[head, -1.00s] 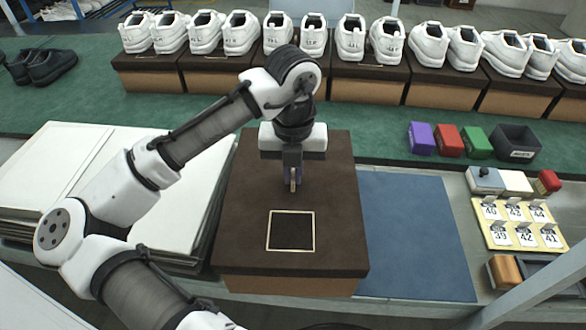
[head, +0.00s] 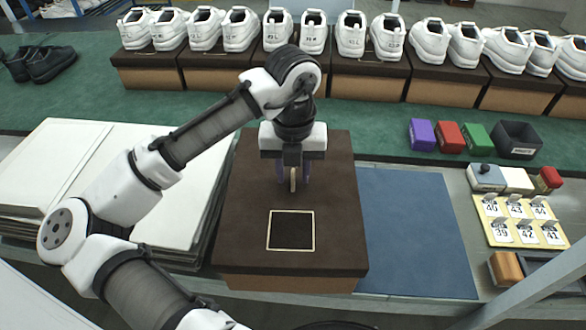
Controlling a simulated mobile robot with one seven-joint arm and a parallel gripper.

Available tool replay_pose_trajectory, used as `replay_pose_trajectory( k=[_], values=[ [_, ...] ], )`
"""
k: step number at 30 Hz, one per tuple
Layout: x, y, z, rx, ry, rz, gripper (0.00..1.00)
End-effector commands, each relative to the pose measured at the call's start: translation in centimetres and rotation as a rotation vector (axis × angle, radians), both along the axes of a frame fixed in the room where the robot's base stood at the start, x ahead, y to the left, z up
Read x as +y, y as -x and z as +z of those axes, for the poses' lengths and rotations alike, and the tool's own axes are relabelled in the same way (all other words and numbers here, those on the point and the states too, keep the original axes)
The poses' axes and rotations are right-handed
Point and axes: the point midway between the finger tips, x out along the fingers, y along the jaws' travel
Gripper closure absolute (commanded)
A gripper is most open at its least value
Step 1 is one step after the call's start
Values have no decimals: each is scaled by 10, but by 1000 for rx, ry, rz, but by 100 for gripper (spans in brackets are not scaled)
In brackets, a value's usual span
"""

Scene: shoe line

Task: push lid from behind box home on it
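The dark brown lid (head: 240,225) covers the top of the tan cardboard box (head: 290,284), whose front side shows as a strip below the lid's front edge. The lid has a pale-outlined dark square on its front half. My gripper (head: 293,184) points down over the lid's rear half. Its two purple fingers are apart, and a narrow tan piece shows between them; I cannot tell what it is. I cannot tell whether the gripper touches the lid. The box's rear side is hidden, and my wrist covers part of the lid's back edge.
White boards (head: 100,185) are stacked at left. A blue mat (head: 415,230) lies clear at right. White shoes on boxes line the back.

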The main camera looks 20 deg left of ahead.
Motion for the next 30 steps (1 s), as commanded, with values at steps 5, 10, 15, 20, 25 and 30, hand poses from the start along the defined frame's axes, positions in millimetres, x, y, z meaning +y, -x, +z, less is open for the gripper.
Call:
replay_pose_trajectory(
  k=[5, 10, 15, 20, 25, 30],
  values=[
    [0, 0, 2, 0, 0, 0, 68],
    [0, -1, 20, -2, 0, -1, 68],
    [0, -1, 58, -3, -1, -1, 68],
    [1, 0, 95, -2, -5, 2, 68],
    [1, 0, 123, -1, -3, 3, 68],
    [0, 0, 136, -1, -1, 1, 68]
  ],
)
